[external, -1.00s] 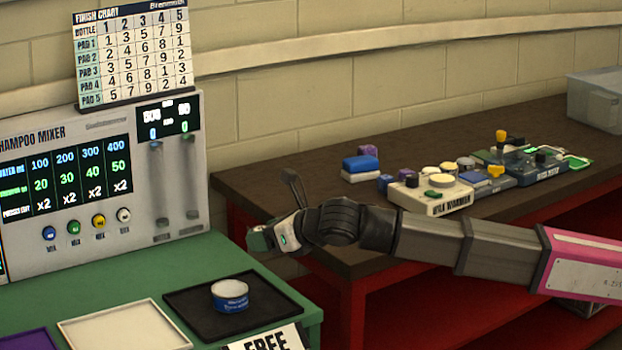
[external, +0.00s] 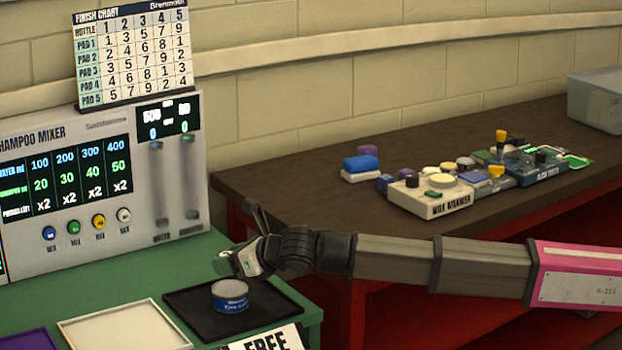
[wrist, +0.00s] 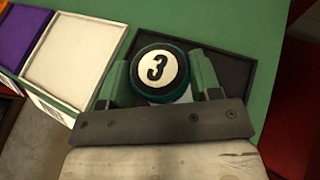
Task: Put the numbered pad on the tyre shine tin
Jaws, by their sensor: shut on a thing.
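The numbered pad (wrist: 159,69) is round and green, with a black 3 on a white disc. It sits between the two green fingers of my gripper (wrist: 160,80), which is shut on it. The tyre shine tin (external: 230,296) is a short blue tin with a pale top, upright on a black tray (external: 190,300). In the external view my gripper (external: 238,263) is just above the tin and a little behind it, with a small gap showing. In the wrist view the pad and fingers hide most of the tin.
A white tray (external: 115,325) and a purple tray (external: 30,340) lie left of the black tray. A shampoo mixer (external: 100,185) stands behind. A "FREE" sign (external: 265,338) stands at the front.

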